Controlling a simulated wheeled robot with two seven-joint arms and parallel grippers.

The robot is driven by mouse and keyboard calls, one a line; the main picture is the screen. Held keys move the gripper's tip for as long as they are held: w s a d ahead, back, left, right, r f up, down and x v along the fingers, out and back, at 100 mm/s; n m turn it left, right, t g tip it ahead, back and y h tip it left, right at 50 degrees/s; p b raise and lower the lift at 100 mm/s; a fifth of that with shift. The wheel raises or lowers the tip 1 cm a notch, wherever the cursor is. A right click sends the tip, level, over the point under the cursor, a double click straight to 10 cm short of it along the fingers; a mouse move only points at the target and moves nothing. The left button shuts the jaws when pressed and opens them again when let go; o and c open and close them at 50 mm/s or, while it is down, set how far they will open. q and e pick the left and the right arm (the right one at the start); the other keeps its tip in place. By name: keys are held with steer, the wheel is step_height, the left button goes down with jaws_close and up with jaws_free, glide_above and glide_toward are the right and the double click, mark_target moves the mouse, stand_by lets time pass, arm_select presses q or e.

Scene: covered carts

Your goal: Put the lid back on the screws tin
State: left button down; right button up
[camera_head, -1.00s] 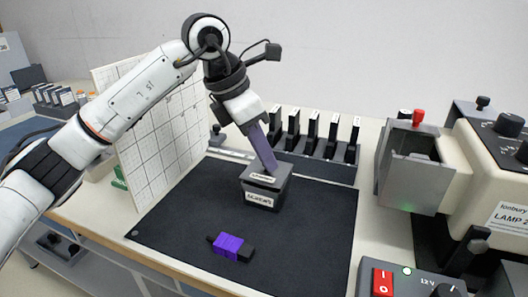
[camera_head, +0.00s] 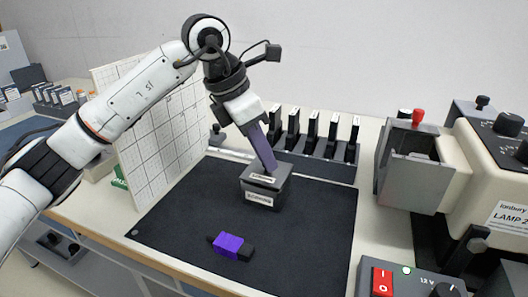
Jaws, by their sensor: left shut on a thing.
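The screws tin (camera_head: 262,199) is a dark grey square box with a white label on its front. It stands upright on the black mat (camera_head: 310,235). Its lid (camera_head: 281,181) is dark grey with a small white label and sits on top of the tin. Whether it is fully seated I cannot tell. My left gripper (camera_head: 266,168) comes down from above with its purple-grey fingers at the top of the lid, shut on it. The fingertips hide part of the lid's top. My right gripper is not in view.
A purple and black block (camera_head: 230,246) lies on the mat in front of the tin. A row of black upright holders (camera_head: 312,133) stands behind. A white grid board (camera_head: 150,140) stands left. A lamp machine (camera_head: 480,165) and a red-switch box (camera_head: 383,282) are right.

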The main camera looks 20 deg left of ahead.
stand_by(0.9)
arm_select(q)
steer(key=c, duration=1.1)
jaws_free()
steer(key=shift+f, duration=0.1)
steer(key=shift+r+p, duration=2.85)
steer(key=shift+r, duration=0.7)
jaws_close()
